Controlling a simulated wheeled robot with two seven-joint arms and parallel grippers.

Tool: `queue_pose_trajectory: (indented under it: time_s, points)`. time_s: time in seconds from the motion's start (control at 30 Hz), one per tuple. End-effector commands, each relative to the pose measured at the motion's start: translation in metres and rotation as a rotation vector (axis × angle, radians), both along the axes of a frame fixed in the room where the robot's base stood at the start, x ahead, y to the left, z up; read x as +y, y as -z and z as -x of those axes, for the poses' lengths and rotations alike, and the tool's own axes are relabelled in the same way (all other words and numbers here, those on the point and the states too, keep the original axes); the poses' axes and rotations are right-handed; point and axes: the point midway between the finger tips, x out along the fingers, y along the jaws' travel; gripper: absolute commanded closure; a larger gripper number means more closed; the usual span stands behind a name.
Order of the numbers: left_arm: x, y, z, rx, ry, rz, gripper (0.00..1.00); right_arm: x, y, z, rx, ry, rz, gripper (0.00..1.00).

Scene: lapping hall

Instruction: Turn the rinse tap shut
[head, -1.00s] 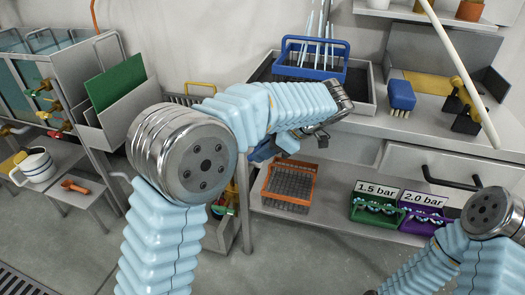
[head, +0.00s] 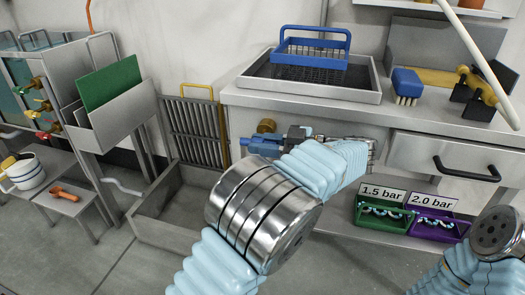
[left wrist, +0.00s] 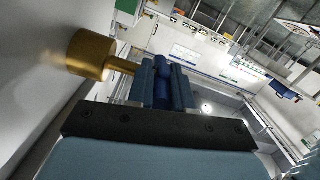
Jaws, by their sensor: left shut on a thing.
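The rinse tap shows a round brass body (head: 266,126) on the front of the counter, above the sink. In the left wrist view the brass body (left wrist: 90,54) has a stem running to a dark blue handle (left wrist: 162,82). My left gripper (head: 268,147) points left, just below the brass body. In the left wrist view its fingers (left wrist: 162,90) are shut on the blue handle. My left forearm crosses in front of the counter. My right gripper is out of view; only part of its arm shows at bottom right.
A grey sink (head: 165,215) lies below the tap. A tray (head: 330,94) with a blue basket (head: 312,45) and a blue brush (head: 407,86) are on the counter. A green bin (head: 383,218) and a purple bin (head: 432,226) stand on the lower shelf.

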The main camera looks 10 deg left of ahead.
Motion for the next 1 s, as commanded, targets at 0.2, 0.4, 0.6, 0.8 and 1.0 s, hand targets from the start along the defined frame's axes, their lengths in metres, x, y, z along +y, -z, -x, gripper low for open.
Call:
queue_pose_trajectory:
  time_s: [0.2, 0.4, 0.6, 0.8, 1.0]
  points:
    - [-0.0006, 0.0019, 0.0000, 0.000, 0.002, -0.043, 1.00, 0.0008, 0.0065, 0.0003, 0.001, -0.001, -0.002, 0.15]
    - [-0.0004, 0.0013, 0.0001, 0.001, 0.001, -0.051, 1.00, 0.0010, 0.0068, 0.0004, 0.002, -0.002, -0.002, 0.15]
    - [-0.0003, 0.0015, 0.0000, 0.002, 0.001, -0.051, 1.00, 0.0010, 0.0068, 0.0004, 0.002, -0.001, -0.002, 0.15]
    - [-0.0002, 0.0014, 0.0000, 0.001, 0.000, -0.051, 0.55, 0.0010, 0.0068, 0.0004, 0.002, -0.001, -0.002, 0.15]
    - [0.0000, 0.0011, 0.0000, 0.000, 0.000, -0.050, 0.55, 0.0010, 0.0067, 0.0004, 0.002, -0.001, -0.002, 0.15]
